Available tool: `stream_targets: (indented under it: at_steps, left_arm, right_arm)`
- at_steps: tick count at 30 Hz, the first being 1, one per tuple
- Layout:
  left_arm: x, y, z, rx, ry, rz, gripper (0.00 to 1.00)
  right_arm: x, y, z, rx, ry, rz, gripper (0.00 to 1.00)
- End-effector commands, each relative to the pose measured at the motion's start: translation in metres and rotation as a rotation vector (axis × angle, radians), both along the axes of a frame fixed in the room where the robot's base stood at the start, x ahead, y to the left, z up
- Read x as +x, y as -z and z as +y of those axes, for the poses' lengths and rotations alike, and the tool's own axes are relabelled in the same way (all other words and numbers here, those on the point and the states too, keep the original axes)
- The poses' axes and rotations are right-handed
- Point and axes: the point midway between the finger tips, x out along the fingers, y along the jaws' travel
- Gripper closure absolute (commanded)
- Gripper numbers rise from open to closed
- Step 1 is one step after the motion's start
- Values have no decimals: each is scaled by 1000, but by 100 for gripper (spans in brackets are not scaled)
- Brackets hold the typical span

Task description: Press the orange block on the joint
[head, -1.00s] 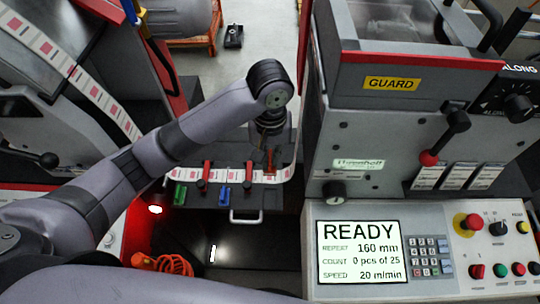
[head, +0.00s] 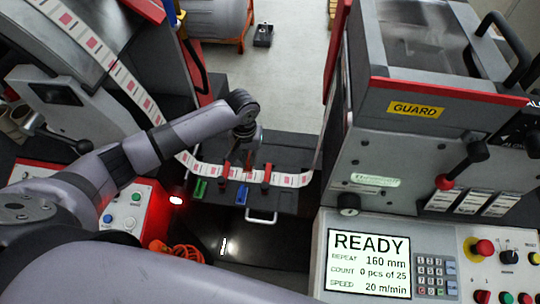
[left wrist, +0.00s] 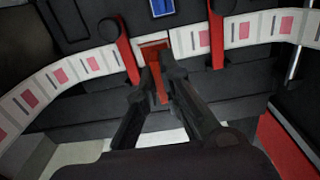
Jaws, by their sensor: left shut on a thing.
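My left gripper (head: 246,142) reaches down over the splice table, between two upright red clamps. In the left wrist view, its fingers (left wrist: 156,78) are shut on the orange block (left wrist: 155,47). The block's end overlaps the white label web (left wrist: 57,76) beside one red clamp (left wrist: 130,50); the other clamp (left wrist: 215,30) stands farther right. I cannot tell whether the block touches the web. The joint is not distinguishable; the block and fingers cover that stretch. In the head view, the web (head: 286,180) crosses the table through the clamps. My right gripper is not in view.
An orange coiled cable (head: 178,258) lies below.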

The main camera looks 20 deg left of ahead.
Motion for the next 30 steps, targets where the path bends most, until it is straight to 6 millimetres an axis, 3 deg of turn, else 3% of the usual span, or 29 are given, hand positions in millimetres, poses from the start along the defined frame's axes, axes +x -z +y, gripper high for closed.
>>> stream_targets:
  at_steps: [6,27,30]
  left_arm:
    - [1,12,18,8,2,-6,100]
    - [1,49,17,9,3,-8,100]
    - [1,43,17,9,2,-7,100]
  right_arm:
    - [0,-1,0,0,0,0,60]
    - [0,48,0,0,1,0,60]
    - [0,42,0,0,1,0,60]
